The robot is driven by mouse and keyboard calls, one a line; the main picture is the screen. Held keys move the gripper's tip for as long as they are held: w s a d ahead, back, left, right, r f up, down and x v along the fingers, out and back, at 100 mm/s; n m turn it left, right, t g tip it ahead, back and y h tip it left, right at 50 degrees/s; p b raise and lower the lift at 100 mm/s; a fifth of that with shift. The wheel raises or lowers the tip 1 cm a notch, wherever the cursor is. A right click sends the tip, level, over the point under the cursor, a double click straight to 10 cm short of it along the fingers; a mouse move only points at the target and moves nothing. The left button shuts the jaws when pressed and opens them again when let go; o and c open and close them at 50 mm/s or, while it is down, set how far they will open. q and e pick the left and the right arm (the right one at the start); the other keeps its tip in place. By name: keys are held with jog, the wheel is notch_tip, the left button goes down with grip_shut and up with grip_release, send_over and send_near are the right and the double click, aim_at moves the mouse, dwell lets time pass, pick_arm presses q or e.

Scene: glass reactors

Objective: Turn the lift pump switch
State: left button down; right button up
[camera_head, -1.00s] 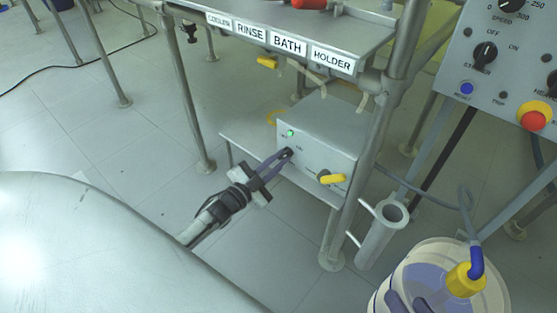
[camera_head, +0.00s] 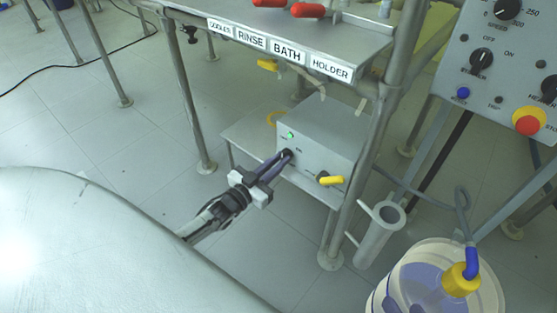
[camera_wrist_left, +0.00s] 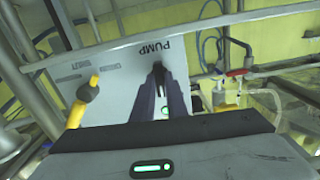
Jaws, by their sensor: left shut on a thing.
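The lift pump box (camera_head: 335,135) is light grey and stands on the lower shelf of a metal frame. Its front has a lit green lamp (camera_head: 291,135), a small dark switch (camera_head: 289,152) and a yellow-handled valve (camera_head: 331,181). My left gripper (camera_head: 284,158) comes in from the lower left, its fingers closed on the dark switch, which they largely hide. The left wrist view shows the box face upside down with the word PUMP, and the two dark fingers (camera_wrist_left: 160,80) closed at the switch. The switch's exact angle is hard to tell. My right gripper is out of view.
An upper shelf with label plates (camera_head: 288,52) and red items (camera_head: 307,10) is above the box. A frame leg (camera_head: 350,200) and metal tube holder (camera_head: 380,230) stand to the right. A bucket (camera_head: 440,285) is at the lower right.

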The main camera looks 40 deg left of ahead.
pick_arm(q)
jog(key=shift+n, duration=2.1)
pick_arm(e)
jog(key=shift+d+f, duration=0.15)
jog(key=shift+f, duration=0.05)
pick_arm(q)
jog(key=c, duration=1.8)
grip_release()
jog(key=shift+o, duration=0.2)
